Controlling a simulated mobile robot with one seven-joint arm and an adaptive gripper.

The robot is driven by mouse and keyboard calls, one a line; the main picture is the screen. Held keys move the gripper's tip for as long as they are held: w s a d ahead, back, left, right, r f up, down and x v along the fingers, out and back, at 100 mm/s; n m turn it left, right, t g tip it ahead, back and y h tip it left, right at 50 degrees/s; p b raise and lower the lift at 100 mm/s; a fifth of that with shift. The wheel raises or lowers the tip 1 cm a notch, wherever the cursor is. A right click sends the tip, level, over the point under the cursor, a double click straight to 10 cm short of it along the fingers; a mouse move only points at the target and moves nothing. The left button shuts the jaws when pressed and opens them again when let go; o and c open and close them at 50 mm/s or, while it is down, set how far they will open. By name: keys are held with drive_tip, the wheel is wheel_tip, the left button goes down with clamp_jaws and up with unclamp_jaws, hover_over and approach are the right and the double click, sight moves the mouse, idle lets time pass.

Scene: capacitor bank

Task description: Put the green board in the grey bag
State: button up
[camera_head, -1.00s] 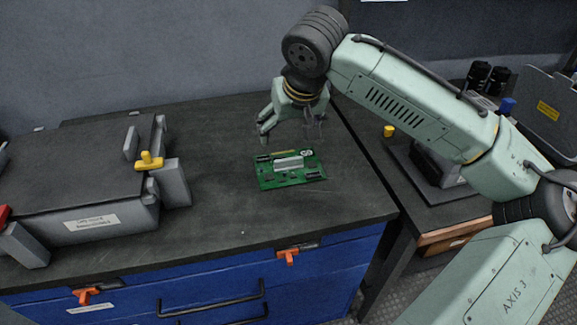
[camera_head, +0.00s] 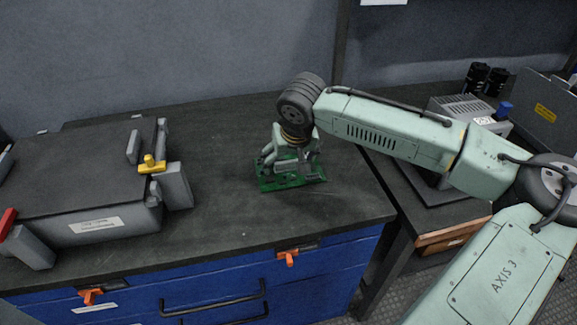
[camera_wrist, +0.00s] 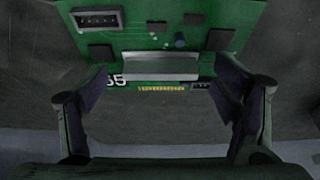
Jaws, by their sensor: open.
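The green board (camera_head: 308,182) lies flat on the dark top of the blue cabinet, right of the middle. It carries a silver block, dark connectors and a row of gold contacts. My gripper (camera_head: 290,160) points down over the board and hides much of it in the head view. In the wrist view my gripper (camera_wrist: 162,92) is open, with its fingers on either side of the green board's (camera_wrist: 165,30) near part and the silver block between them. I cannot tell whether the fingers touch it. I see no grey bag that I can make out.
A grey case (camera_head: 85,190) with a yellow latch (camera_head: 152,164) stands on the left of the cabinet top (camera_head: 215,215). A second bench at the right holds a grey ribbed device (camera_head: 462,108) and black cylinders (camera_head: 487,78). The cabinet top before the board is clear.

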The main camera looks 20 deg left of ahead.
drive_tip(key=shift+f, duration=0.1)
drive_tip(key=shift+c, duration=0.2)
drive_tip(key=c, duration=1.4)
